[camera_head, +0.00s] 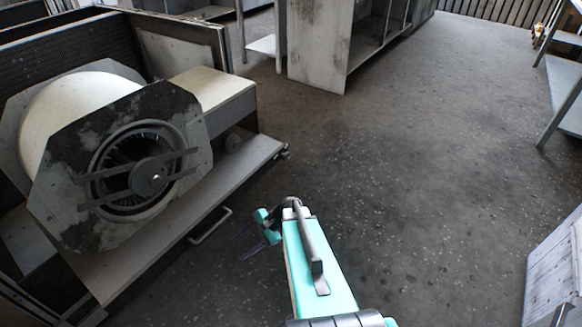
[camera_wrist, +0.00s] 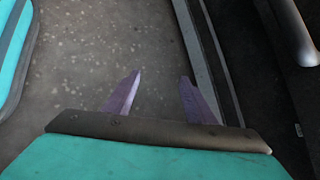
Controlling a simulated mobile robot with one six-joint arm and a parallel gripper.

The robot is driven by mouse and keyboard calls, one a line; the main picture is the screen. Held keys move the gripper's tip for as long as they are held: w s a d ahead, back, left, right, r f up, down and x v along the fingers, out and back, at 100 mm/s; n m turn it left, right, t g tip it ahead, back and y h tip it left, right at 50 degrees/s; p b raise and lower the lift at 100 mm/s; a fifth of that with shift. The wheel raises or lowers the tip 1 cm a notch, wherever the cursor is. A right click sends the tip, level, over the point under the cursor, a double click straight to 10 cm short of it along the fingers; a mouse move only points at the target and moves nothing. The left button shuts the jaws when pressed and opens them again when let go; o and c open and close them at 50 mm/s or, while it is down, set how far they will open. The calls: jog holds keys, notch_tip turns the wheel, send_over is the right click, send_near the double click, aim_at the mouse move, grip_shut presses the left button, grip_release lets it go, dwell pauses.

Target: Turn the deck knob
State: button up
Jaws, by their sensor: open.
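A small dark round knob (camera_head: 234,142) sits on the deck (camera_head: 228,180) of the blower housing, beside the pale box in the head view. I take it to be the deck knob; any marking on it is too small to tell. My gripper (camera_head: 246,243) is in front of the housing, over the floor, below and to the right of the knob in the picture and clearly apart from it. In the wrist view my gripper (camera_wrist: 160,84) shows two purple fingers spread apart with only floor between them. The knob does not show in the wrist view.
The blower (camera_head: 150,175) with its octagonal plate stands left of the knob. A bar handle (camera_head: 210,226) juts from the housing's front edge, close to my gripper; a grey rounded bar (camera_wrist: 292,30) shows in the wrist view. Open floor (camera_head: 400,150) lies to the right; a cabinet (camera_head: 320,45) stands behind.

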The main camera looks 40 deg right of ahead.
jog(key=w+d+r+m+t+b, duration=0.2)
jog(key=w+d+m+t+b, duration=0.15)
jog(key=d, duration=0.55)
jog(key=m+t+h+b, duration=0.4)
jog(key=m+t+b, duration=0.5)
jog(key=m+b, duration=0.1)
send_near(288, 158)
jog(key=v, duration=0.5)
jog(key=shift+s, duration=0.25)
jog(key=shift+w, duration=0.1)
jog(key=b+x, duration=0.4)
jog(key=x, duration=0.7)
jog(key=shift+w+a, duration=0.15)
jog(key=shift+w, duration=0.25)
jog(key=shift+b+x, duration=0.35)
jog(key=shift+x, duration=0.6)
jog(key=shift+r, duration=0.15)
